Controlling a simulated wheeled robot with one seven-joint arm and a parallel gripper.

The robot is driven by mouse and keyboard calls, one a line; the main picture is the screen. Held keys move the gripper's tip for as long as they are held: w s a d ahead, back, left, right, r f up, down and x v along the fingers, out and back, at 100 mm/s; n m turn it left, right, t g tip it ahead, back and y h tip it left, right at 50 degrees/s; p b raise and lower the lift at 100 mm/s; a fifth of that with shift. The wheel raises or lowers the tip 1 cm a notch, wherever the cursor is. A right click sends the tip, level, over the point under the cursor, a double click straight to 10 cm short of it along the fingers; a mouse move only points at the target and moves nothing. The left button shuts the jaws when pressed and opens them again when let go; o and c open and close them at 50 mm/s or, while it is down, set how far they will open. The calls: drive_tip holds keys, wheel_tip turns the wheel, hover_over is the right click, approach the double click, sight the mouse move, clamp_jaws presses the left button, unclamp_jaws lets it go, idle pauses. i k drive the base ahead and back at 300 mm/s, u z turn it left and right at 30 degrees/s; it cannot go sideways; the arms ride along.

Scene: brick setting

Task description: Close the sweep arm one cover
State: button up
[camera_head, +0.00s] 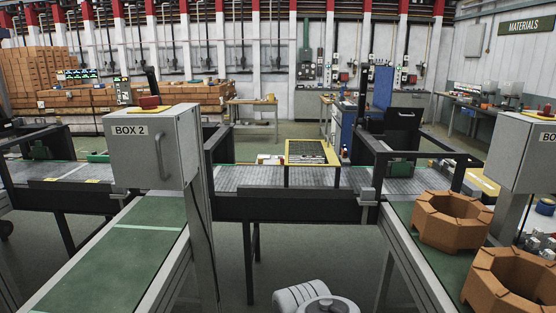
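A grey box labelled BOX 2 (150,150) stands on a post at the left, with a bar handle on its front face and a red-topped part on top. Its front looks shut. A second grey box (522,155) stands at the right edge, its label cut off by the picture edge. No part is marked as sweep arm one, so I cannot tell which cover is meant. A white rounded part of my arm (318,298) shows at the bottom middle. My gripper is not in view.
A green belt (112,262) runs at the left. A grey roller conveyor (260,178) crosses the middle, with a yellow-framed panel (312,152) behind it. Brown octagonal brick rings (452,222) sit on the right belt. Floor shows between the belts.

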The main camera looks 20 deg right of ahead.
sight(396, 118)
drive_tip(key=z, duration=0.7)
drive_tip(key=i, duration=2.4)
